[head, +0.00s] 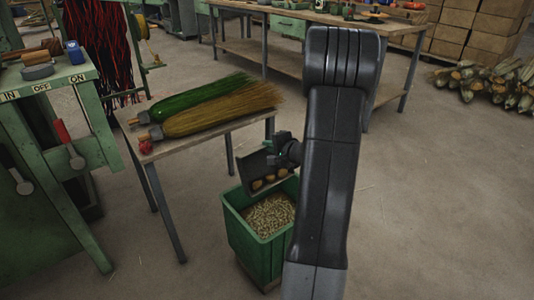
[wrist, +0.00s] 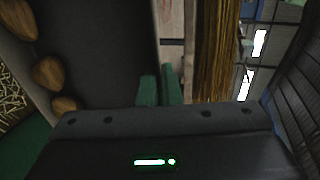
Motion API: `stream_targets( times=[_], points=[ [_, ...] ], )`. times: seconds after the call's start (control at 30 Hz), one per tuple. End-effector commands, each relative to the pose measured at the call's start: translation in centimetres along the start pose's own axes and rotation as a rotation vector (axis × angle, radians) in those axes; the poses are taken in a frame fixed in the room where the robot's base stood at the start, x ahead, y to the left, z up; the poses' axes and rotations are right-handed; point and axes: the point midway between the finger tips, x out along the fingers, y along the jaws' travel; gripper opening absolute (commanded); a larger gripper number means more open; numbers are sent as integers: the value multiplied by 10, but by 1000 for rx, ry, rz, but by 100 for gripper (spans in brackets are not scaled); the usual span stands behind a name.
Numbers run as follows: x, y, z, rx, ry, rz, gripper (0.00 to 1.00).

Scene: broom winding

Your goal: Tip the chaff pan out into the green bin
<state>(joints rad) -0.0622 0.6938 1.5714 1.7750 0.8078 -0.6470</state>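The dark grey chaff pan (head: 256,166) is in the air above the green bin (head: 246,238), steeply tilted with its low edge toward the bin. Several brown lumps (head: 257,184) lie along that low side. The pan also fills the upper left of the wrist view (wrist: 100,50), with lumps at its left edge. My gripper (head: 272,157) is shut on the pan's rim; its green fingers (wrist: 158,88) sit either side of the rim in the wrist view. The bin holds pale chaff (head: 270,214). My arm hides part of the bin's right side.
A small table (head: 205,135) behind the bin holds a green and a tan broom head (head: 225,107). A green machine (head: 50,150) with a switch panel stands at left. A long workbench (head: 290,50) is behind. Corn-like bundles (head: 490,80) lie at right; the right floor is clear.

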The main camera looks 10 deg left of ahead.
Motion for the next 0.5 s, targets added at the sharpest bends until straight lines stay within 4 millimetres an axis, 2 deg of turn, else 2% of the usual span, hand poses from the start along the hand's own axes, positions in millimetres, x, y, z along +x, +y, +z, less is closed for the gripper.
stream_targets(
  times=[0.5],
  points=[
    [-25,7,-1,-1,3,-179,0]
  ],
)
